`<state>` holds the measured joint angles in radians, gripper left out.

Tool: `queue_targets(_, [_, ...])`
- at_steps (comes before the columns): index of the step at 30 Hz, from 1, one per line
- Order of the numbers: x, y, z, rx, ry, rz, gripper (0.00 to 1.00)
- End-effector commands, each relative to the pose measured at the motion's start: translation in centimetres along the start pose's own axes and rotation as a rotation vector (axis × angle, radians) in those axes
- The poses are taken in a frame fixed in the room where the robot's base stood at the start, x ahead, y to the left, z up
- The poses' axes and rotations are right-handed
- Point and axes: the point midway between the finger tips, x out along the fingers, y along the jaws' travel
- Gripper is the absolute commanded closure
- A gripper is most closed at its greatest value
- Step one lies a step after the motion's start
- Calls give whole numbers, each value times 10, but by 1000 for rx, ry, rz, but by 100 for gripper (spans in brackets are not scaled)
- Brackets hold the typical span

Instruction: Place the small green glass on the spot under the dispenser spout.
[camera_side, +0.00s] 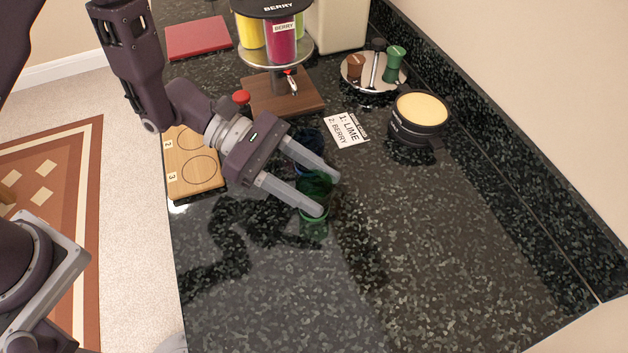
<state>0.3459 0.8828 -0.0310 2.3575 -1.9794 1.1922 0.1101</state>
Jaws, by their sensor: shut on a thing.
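My gripper (327,195) is shut on the small green glass (314,184), with one finger on each side of it. The glass is at or just above the dark speckled counter; I cannot tell if it touches. The dispenser (281,40) stands at the back, with coloured cylinders, a "BERRY" label and a small spout (291,82). The spout hangs over a wooden base (312,97). My gripper and the glass are in front of this base, apart from it. The spot under the spout is not clearly visible.
A blue glass (308,140) stands behind my fingers, partly hidden. A wooden board (201,182) with numbered circles is at the left edge. A "LIME, BERRY" card (347,131), a round black container (419,112) and a round tray (379,86) are at right. The front counter is clear.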

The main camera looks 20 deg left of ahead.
Motion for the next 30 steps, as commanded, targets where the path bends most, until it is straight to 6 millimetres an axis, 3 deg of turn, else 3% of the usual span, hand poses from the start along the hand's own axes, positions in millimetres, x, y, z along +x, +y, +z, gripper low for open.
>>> queue_targets(2, [1,0,-2,-1,-1,0,96])
queue_targets(3, [1,0,-2,0,0,0,44])
queue_targets(14, [0,0,1,1,0,0,42])
queue_targets(17, [-13,1,1,-1,0,3,42])
queue_targets(30, [-104,2,1,0,0,5,42])
